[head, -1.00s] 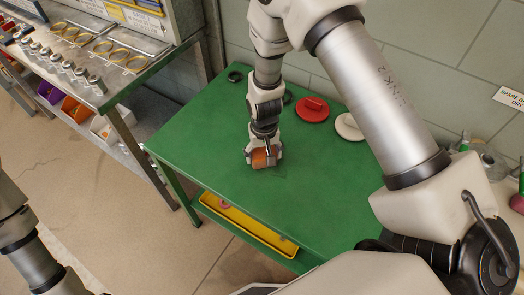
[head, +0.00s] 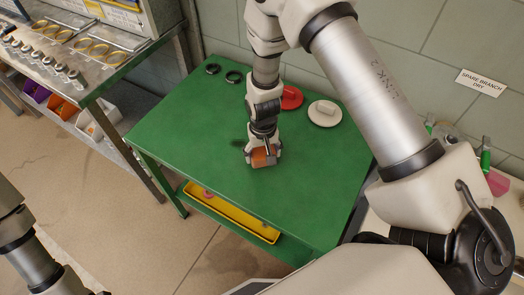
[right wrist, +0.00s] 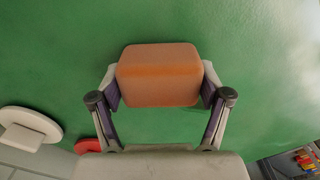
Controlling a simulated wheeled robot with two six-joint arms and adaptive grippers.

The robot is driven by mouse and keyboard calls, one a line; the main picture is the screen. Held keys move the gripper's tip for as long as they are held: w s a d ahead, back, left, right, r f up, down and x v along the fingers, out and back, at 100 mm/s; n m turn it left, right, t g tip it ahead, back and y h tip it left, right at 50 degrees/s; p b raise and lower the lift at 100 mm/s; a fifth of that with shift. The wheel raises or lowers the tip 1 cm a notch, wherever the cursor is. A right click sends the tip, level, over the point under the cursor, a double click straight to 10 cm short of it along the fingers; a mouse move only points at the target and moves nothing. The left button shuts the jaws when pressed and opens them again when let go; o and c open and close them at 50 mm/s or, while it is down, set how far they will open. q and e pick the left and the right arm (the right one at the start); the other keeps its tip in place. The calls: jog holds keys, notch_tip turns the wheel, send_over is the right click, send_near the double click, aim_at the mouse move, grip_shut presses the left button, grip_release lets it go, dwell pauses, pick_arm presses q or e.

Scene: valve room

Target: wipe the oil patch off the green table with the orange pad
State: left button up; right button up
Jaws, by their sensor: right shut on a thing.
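The orange pad (head: 264,157) is a rounded block held between the fingers of my right gripper (head: 263,153). In the right wrist view the pad (right wrist: 159,75) sits squarely between both fingertips. It is at or just above the green table (head: 210,150), around the middle of the top; I cannot tell whether it touches. A small, faint dark smudge (head: 238,142) shows on the table just left of the gripper; I cannot tell whether it is oil or shadow. Table under the pad is hidden. My left arm shows at the lower left, its gripper out of view.
A red disc (head: 292,96) and a white disc (head: 325,112) with raised grips lie at the table's back. Two black rings (head: 212,69) lie at its back left corner. A yellow tray (head: 230,213) sits below the top. A metal bench (head: 95,85) stands to the left.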

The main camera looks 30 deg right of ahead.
aim_at(261, 150)
notch_tip(261, 150, up, 2)
jog(key=shift+r+p, duration=0.25)
jog(key=shift+p, duration=0.1)
jog(key=shift+w+a+r+p, duration=0.1)
jog(key=shift+w+r+p, duration=0.05)
jog(key=shift+r+p, duration=0.35)
jog(key=shift+w+a+r+p, duration=0.1)
jog(key=shift+r+p, duration=0.35)
jog(key=shift+r, duration=0.05)
notch_tip(261, 150, up, 2)
jog(key=shift+s+d+r+p, duration=0.15)
jog(key=shift+p, duration=0.8)
pick_arm(q)
notch_tip(261, 150, up, 6)
jog(key=p, duration=0.1)
jog(key=shift+w, duration=0.25)
pick_arm(e)
jog(key=shift+r, duration=0.6)
pick_arm(q)
jog(key=shift+a+r, duration=0.1)
